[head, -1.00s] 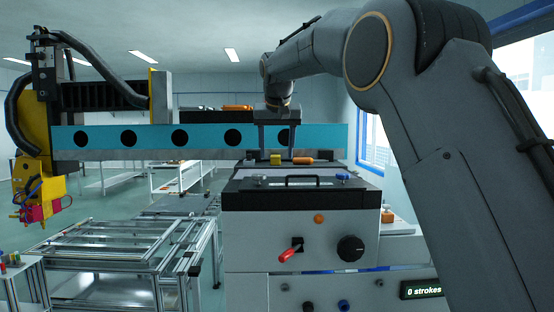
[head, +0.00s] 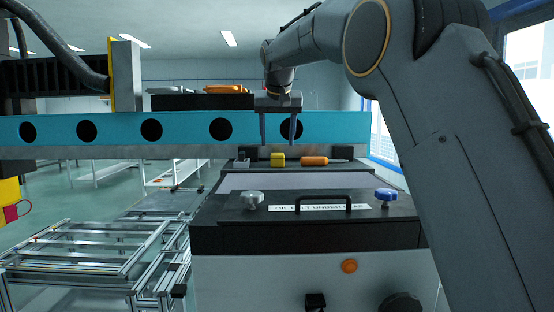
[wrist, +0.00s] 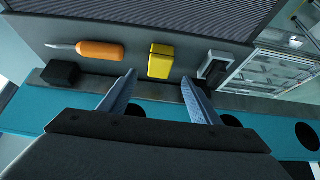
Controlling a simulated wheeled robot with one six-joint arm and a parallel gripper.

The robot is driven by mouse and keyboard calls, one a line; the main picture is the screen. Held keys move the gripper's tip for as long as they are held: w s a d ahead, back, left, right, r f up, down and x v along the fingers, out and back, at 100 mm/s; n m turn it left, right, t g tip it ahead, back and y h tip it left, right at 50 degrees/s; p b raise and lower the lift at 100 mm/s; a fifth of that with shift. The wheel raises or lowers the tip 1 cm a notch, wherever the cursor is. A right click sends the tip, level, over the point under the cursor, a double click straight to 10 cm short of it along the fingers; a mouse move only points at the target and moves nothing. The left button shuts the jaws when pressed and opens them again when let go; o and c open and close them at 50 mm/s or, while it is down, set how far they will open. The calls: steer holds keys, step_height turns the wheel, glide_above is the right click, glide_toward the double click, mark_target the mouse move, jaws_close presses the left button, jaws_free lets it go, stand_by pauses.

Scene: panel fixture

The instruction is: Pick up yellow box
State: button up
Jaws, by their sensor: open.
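The yellow box (head: 278,159) is a small block on the ledge behind the panel fixture's top. The fingers do not visibly touch the box.
An orange-handled tool (head: 314,161) lies right of the box. A small grey metal part (head: 242,162) sits left of it. A black block (wrist: 61,73) is near the tool. A teal beam (head: 180,131) runs behind. The fixture's lid has a black handle (head: 322,198) and knobs.

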mark_target(277, 154)
steer(key=shift+w+f, duration=0.25)
steer(key=shift+f, duration=0.1)
steer(key=shift+p+x, duration=0.75)
steer(key=shift+x, duration=0.2)
steer(key=shift+p+x, duration=1.35)
steer(key=shift+x, duration=0.95)
steer(key=shift+s, duration=0.1)
steer(key=c, duration=1.2)
